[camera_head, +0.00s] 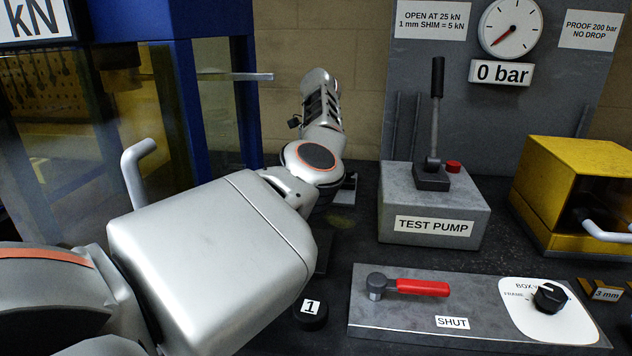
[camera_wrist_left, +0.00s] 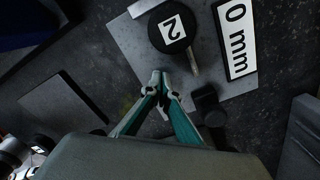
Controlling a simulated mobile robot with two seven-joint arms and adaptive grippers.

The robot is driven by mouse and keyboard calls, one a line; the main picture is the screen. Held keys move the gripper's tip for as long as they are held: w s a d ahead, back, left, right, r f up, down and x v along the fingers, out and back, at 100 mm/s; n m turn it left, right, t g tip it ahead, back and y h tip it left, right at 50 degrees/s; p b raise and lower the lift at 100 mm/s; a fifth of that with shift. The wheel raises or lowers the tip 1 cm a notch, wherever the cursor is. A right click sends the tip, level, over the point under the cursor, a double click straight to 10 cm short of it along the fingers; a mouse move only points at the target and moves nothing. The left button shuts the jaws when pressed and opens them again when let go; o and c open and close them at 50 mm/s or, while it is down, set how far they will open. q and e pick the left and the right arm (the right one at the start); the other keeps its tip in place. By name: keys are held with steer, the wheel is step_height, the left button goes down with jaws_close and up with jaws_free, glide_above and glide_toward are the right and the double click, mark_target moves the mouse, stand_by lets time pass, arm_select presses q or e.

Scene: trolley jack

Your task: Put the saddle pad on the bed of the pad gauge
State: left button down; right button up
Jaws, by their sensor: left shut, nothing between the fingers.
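A round black pad marked 2 (camera_wrist_left: 172,32) is in the left wrist view, over a light grey plate (camera_wrist_left: 135,42) beside a label reading "0 mm" (camera_wrist_left: 236,38). The plate may be the pad gauge's bed; I cannot tell whether the pad rests flat on it. My left gripper (camera_wrist_left: 163,78) is shut and empty, its fingertips just below the pad in the picture and apart from it. In the head view my arm hides this gripper. A second black pad, marked 1 (camera_head: 311,314), sits on the bench. My right gripper is not in view.
A test pump (camera_head: 433,205) with an upright lever stands right of my arm. A valve panel (camera_head: 400,320) with a red handle (camera_head: 422,287) lies in front. A yellow box (camera_head: 575,185) is at right, a blue frame (camera_head: 215,75) at left. A flat grey plate (camera_wrist_left: 62,104) lies beside the gripper.

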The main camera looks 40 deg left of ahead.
arm_select(q)
step_height(320, 180, up, 10)
steer(key=shift+d+p, duration=0.35)
steer(key=shift+d, duration=0.1)
